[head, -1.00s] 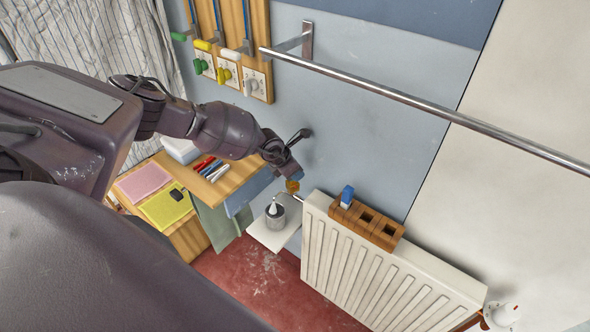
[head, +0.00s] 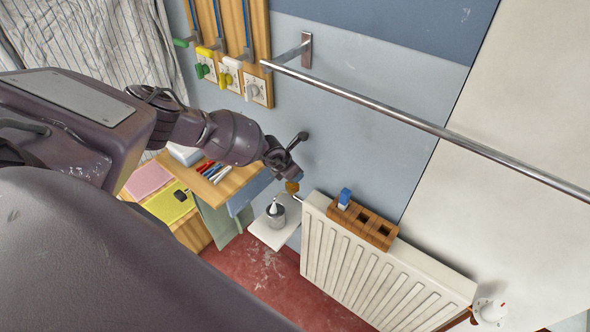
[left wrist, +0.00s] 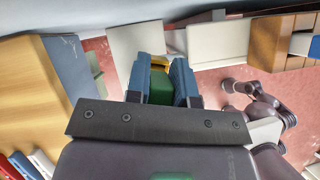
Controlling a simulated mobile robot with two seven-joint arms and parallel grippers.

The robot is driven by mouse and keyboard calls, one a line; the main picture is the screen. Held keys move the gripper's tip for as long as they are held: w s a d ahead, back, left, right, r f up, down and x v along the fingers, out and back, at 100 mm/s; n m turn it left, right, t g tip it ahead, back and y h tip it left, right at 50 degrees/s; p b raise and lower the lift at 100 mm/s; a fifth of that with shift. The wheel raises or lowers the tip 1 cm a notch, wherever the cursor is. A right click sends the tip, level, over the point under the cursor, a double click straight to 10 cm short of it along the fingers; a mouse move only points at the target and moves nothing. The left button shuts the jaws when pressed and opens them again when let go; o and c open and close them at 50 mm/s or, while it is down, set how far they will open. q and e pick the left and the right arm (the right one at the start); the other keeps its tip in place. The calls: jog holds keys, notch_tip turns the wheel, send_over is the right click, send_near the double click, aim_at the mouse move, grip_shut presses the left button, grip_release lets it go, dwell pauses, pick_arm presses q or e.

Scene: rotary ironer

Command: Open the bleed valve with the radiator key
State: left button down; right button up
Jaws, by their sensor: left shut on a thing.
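My left gripper (head: 291,181) hangs just off the upper left corner of the white radiator (head: 375,268). In the left wrist view its blue fingers (left wrist: 161,82) are shut on a green piece with a yellow-brass part beyond it, which I take for the radiator key (left wrist: 159,89). A brass-orange bit (head: 292,187) shows below the fingers in the head view. A small metal stub, likely the bleed valve (head: 298,198), sticks out of the radiator's end close to this bit. I cannot tell whether they touch. My right gripper is not seen.
A wooden holder (head: 379,233) with a blue item (head: 345,196) sits on the radiator's top. A white shelf (head: 268,235) with a grey cup (head: 275,217) is below the gripper. A metal rail (head: 420,124) crosses above. A desk (head: 236,181) stands at left.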

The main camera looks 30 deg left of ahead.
pick_arm(q)
jog(key=shift+s+d+f+n, duration=0.15)
jog(key=shift+d+n, duration=0.05)
jog(key=shift+n, duration=0.1)
jog(key=c, duration=0.9)
grip_release()
jog(key=shift+a, duration=0.1)
jog(key=shift+a+r, duration=0.1)
jog(key=shift+r, duration=0.2)
jog(key=v, duration=1)
jog(key=shift+s+d+r+b, duration=0.15)
jog(key=shift+d+b, duration=0.05)
jog(key=shift+b, duration=0.15)
